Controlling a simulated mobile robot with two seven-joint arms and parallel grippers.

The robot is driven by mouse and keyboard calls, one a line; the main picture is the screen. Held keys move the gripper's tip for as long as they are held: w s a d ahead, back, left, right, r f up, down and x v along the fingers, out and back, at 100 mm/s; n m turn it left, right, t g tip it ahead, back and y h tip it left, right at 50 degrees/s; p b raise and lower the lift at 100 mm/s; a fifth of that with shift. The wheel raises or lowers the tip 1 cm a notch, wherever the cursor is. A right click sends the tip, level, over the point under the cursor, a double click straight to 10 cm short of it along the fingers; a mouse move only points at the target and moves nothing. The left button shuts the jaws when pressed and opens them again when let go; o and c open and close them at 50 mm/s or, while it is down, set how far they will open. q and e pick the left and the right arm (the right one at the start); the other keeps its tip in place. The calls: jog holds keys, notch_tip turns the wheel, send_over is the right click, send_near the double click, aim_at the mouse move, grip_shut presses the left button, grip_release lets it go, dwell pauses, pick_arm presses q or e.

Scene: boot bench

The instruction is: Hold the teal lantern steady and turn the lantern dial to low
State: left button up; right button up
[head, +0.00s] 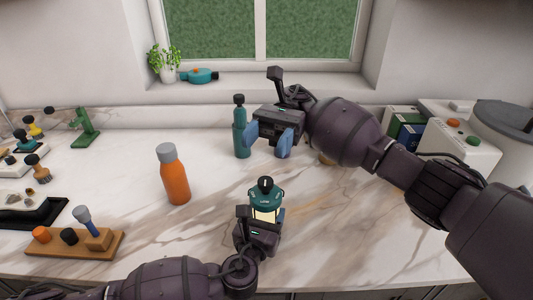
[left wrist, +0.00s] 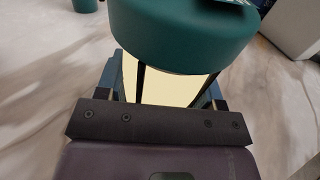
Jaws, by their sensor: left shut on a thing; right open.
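The teal lantern (head: 266,198) stands upright on the marble worktop in the head view, with a lit cream body and a dark dial (head: 265,184) on top. My left gripper (head: 263,222) is shut on the lantern's body from the near side. The dial's setting is too small to read. My right gripper (head: 268,142) is open and empty behind the lantern, apart from the dial.
A teal bottle (head: 240,133) stands just left of my right gripper's fingers. An orange bottle (head: 174,176) stands left of the lantern. A wooden block with knobs (head: 75,243) lies at front left. Books and boxes (head: 455,145) stand at right. The worktop right of the lantern is clear.

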pick_arm(q)
jog(key=shift+f, duration=0.1)
pick_arm(e)
jog(key=shift+r, duration=0.15)
pick_arm(q)
jog(key=shift+a, duration=0.1)
jog(key=o, duration=1.2)
